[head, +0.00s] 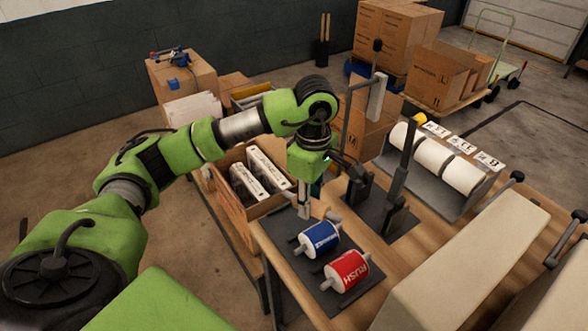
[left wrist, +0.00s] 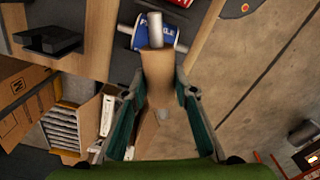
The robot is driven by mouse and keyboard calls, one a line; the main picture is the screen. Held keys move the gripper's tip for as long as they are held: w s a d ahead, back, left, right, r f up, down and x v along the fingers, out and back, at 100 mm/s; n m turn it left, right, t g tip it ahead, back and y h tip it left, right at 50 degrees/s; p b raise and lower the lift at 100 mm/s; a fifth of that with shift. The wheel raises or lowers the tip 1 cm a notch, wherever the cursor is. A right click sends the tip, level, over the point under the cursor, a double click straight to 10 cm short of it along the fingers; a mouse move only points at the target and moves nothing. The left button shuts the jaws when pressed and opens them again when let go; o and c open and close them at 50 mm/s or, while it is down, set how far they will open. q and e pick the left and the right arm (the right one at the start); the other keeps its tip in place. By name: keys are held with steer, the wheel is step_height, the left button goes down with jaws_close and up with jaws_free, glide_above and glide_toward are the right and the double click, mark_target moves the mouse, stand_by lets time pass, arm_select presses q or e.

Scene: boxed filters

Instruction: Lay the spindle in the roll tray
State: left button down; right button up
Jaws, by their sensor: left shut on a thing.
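My left gripper (head: 305,188) points down over the near end of the bench. In the left wrist view its fingers (left wrist: 155,90) are shut on a tan piece (left wrist: 158,68) with a grey cylindrical end, which I take for the spindle. In the head view its pale lower end (head: 304,211) hangs just above or behind the blue roll (head: 320,238). The blue roll and a red roll (head: 347,271) lie on a dark plate (head: 290,268). A grey tray (head: 408,180) with white rolls stands farther right. My right gripper is out of view.
A cardboard box of white filters (head: 258,180) stands left of the gripper. A dark upright fixture (head: 398,187) stands on the bench between the gripper and the grey tray. Large beige blocks (head: 470,260) fill the front right. Stacked cartons (head: 395,40) are at the back.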

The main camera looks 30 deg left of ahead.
arm_select(q)
steer(key=w+a+n+p, duration=0.3)
steer(key=a+n, duration=0.4)
steer(key=n, duration=0.6)
steer(key=shift+w+a, duration=0.4)
steer(key=shift+w, duration=0.1)
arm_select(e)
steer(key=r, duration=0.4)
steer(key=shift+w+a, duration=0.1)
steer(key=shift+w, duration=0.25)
arm_select(q)
steer(key=f+b, duration=0.3)
steer(key=f, duration=0.1)
steer(key=f+b, duration=0.3)
steer(key=f, duration=0.1)
steer(key=f+b, duration=0.4)
steer(key=shift+w+d+f, duration=0.15)
steer(key=shift+w+f, duration=0.2)
steer(key=shift+w, duration=0.05)
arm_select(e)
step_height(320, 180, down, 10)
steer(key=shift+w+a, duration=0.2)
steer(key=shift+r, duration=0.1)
